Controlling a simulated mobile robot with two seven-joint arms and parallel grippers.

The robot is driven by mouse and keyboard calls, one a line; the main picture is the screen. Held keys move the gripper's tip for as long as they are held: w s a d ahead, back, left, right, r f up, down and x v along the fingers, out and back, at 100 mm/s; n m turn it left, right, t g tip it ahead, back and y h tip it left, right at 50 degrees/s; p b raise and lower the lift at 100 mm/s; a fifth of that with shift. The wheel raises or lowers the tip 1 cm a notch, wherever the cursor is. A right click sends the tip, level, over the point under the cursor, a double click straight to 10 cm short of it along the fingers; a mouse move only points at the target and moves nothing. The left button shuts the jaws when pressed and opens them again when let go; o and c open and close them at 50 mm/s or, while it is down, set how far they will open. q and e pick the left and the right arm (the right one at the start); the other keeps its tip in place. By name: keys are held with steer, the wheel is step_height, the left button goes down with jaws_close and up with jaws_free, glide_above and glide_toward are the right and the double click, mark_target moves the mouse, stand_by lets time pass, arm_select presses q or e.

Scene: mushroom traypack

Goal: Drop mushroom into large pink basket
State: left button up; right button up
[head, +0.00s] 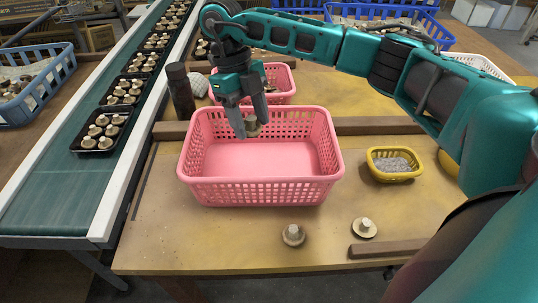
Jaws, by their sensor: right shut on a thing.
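The large pink basket (262,190) stands in the middle of the wooden table. Its visible floor is bare. My right gripper (250,128) points down over the basket's back part, shut on a mushroom (252,123). The mushroom is partly hidden by the fingers, and I cannot tell how far it is above the basket floor. Two other mushrooms lie on the table in front: one near the basket (293,235) and one further right (365,228). My left gripper is not in view.
A smaller pink basket (285,82) stands behind the large one, near a dark bottle (180,92). A yellow basket (394,176) with grey contents is at the right. A conveyor (60,195) with black mushroom trays runs along the left. Wooden strips (378,126) lie on the table.

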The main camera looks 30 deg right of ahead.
steer(key=m, duration=0.1)
steer(key=m+y, duration=0.1)
steer(key=m, duration=0.1)
steer(key=shift+w+d+m, duration=0.15)
steer(key=shift+d+m, duration=0.15)
steer(key=shift+d, duration=0.1)
steer(key=m+y, duration=0.1)
steer(key=m, duration=0.1)
steer(key=d+m+p, duration=0.1)
steer(key=m, duration=0.2)
steer(key=shift+w+y, duration=0.2)
steer(key=shift+y, duration=0.2)
steer(key=w+d+f+m+t+y+b, duration=0.1)
steer(key=d+f+m+t+b, duration=0.2)
steer(key=m, duration=1.4)
step_height(320, 180, down, 3)
steer(key=shift+w+d+f+t+b, duration=0.15)
steer(key=shift+d+t+b, duration=0.3)
steer(key=shift+t, duration=0.45)
steer(key=o, duration=0.8)
steer(key=shift+d, duration=0.1)
